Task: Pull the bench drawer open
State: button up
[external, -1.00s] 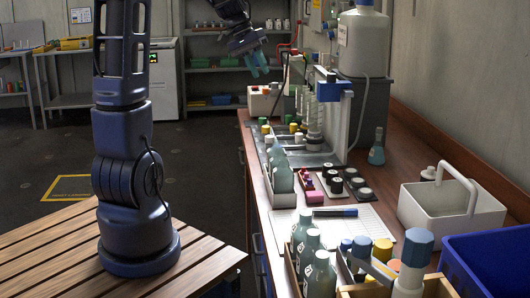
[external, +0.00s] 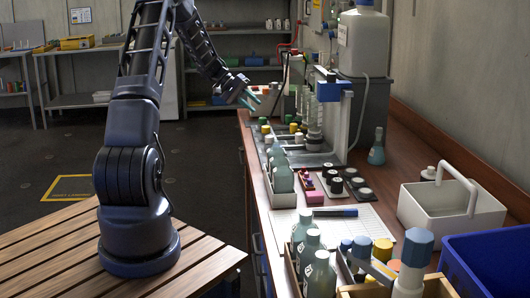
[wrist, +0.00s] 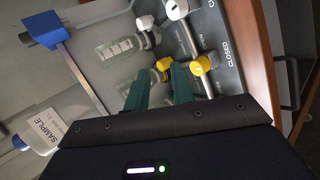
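The bench (external: 262,205) runs along the right side in the external view, with its front face turned left. Dark bar handles show on that front, one near (external: 257,247) and one farther back (external: 241,156). I cannot tell which drawer is meant; none is visibly pulled out. In the wrist view, a dark handle (wrist: 292,84) shows on the front at the right, beyond the brown bench edge (wrist: 250,45). My gripper (external: 254,101) hangs at the far part of the bench, near its front edge.
The bench top holds several bottles (external: 283,178), a white caddy (external: 450,204) and a blue bin (external: 492,255). In the wrist view, yellow-knobbed valves (wrist: 200,65) and clear vessels (wrist: 128,47) lie beyond my fingers. The floor (external: 205,165) left of the bench is clear.

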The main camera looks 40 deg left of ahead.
jog(key=w+a+f+n+t+h, duration=0.1)
jog(key=w+a+f+n+t, duration=0.15)
jog(key=a+f, duration=1.05)
jog(key=n+t, duration=0.2)
jog(key=t, duration=0.3)
send_near(241, 157)
jog(key=x, duration=1)
jog(key=shift+a+f, duration=0.15)
jog(key=shift+f, duration=0.2)
grip_shut()
